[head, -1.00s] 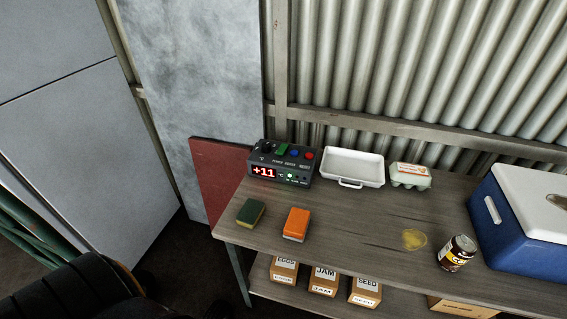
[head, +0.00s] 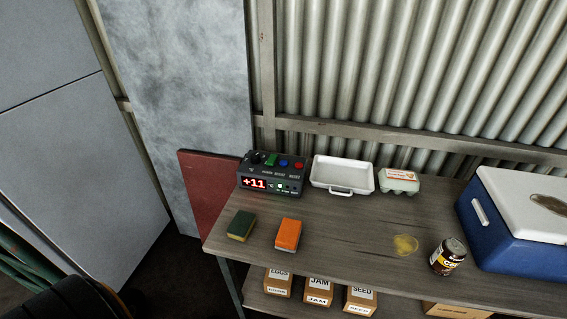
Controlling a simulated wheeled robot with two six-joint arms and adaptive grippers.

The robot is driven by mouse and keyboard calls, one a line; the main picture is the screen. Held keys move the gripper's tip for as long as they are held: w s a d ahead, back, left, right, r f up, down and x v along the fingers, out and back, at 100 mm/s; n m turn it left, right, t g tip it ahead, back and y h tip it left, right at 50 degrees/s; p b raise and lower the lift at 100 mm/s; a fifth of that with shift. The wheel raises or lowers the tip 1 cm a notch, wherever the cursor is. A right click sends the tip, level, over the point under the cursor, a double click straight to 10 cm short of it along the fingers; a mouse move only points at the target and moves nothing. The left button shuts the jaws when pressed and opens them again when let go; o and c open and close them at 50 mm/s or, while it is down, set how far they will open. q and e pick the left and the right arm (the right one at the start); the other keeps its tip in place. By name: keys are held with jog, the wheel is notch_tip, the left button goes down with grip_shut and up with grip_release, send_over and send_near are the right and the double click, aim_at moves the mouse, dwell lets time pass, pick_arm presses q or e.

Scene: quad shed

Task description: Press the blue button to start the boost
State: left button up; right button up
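The dark control box (head: 270,175) stands at the back left of the wooden table in the head view. Its front display (head: 255,184) reads +11 in red. On its top are a black knob (head: 257,158), a green switch (head: 271,160), the blue button (head: 283,163) and a red button (head: 299,164). A small light on its front glows pale green. Neither of my grippers is in the head view, so nothing of mine shows near the box.
The table (head: 340,229) also bears a green sponge (head: 241,226), an orange sponge (head: 288,234), a white tray (head: 343,188), an egg carton (head: 399,180), a can (head: 447,257), a yellow spill (head: 405,244) and a blue cooler (head: 500,235). Labelled boxes (head: 319,289) sit on the shelf below.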

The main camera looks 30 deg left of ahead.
pick_arm(q)
jog(key=shift+c, duration=0.4)
grip_shut()
jog(key=shift+a, duration=0.15)
dwell(1.0)
